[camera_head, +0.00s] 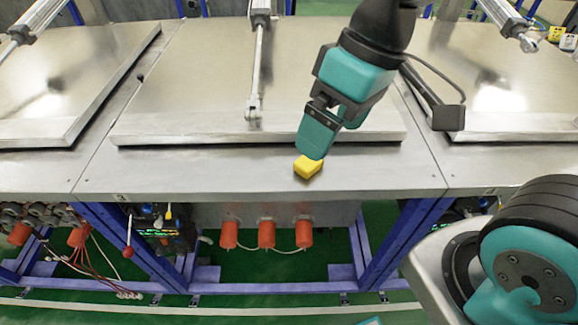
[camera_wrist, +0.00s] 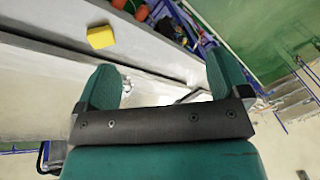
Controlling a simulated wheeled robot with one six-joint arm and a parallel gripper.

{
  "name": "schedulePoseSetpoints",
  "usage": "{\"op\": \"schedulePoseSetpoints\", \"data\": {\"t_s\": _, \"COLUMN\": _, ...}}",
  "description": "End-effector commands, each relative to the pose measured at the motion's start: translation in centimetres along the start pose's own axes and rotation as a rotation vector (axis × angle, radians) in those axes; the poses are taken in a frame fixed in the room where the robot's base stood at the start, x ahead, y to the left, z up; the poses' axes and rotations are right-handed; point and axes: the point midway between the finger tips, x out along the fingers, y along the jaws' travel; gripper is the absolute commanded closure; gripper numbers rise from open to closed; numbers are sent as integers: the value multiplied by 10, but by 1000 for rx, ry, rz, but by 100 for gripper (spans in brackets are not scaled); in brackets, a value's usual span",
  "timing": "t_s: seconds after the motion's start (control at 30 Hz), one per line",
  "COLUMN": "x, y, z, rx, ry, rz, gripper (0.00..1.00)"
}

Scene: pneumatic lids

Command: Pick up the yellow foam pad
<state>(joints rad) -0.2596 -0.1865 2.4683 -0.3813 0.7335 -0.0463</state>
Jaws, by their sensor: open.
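The yellow foam pad (camera_head: 308,167) is a small block lying on the steel bench top, near its front edge and in front of the middle lid. It also shows in the wrist view (camera_wrist: 101,37), beyond the fingertips and to the upper left. My gripper (camera_head: 316,138) hangs above and just behind the pad in the head view, overlapping its upper edge there. In the wrist view its two teal fingers (camera_wrist: 160,72) are spread apart with nothing between them. The pad is outside the fingers.
A large metal lid (camera_head: 190,90) with a pneumatic cylinder (camera_head: 259,60) lies behind the pad. Further lids lie to the left (camera_head: 60,90) and right (camera_head: 510,100). Orange caps (camera_head: 267,234) hang below the bench front. The bench strip left of the pad is clear.

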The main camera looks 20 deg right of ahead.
Motion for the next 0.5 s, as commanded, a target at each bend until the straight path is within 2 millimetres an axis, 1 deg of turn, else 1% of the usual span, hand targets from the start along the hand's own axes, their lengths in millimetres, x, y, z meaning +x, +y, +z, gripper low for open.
{"op": "schedulePoseSetpoints", "data": {"t_s": 0.03, "x": 2, "y": 17, "z": -16, "rx": 21, "ry": -24, "rz": 29, "gripper": 6}}
{"op": "schedulePoseSetpoints", "data": {"t_s": 0.1, "x": 7, "y": 43, "z": -38, "rx": 46, "ry": -54, "rz": 81, "gripper": 6}}
{"op": "schedulePoseSetpoints", "data": {"t_s": 0.2, "x": 19, "y": 77, "z": -63, "rx": 75, "ry": -96, "rz": 150, "gripper": 6}}
{"op": "schedulePoseSetpoints", "data": {"t_s": 0.3, "x": 30, "y": 104, "z": -80, "rx": 96, "ry": -131, "rz": 204, "gripper": 6}}
{"op": "schedulePoseSetpoints", "data": {"t_s": 0.4, "x": 38, "y": 119, "z": -88, "rx": 106, "ry": -152, "rz": 236, "gripper": 6}}
{"op": "schedulePoseSetpoints", "data": {"t_s": 0.5, "x": 49, "y": 127, "z": -90, "rx": 111, "ry": -163, "rz": 247, "gripper": 6}}
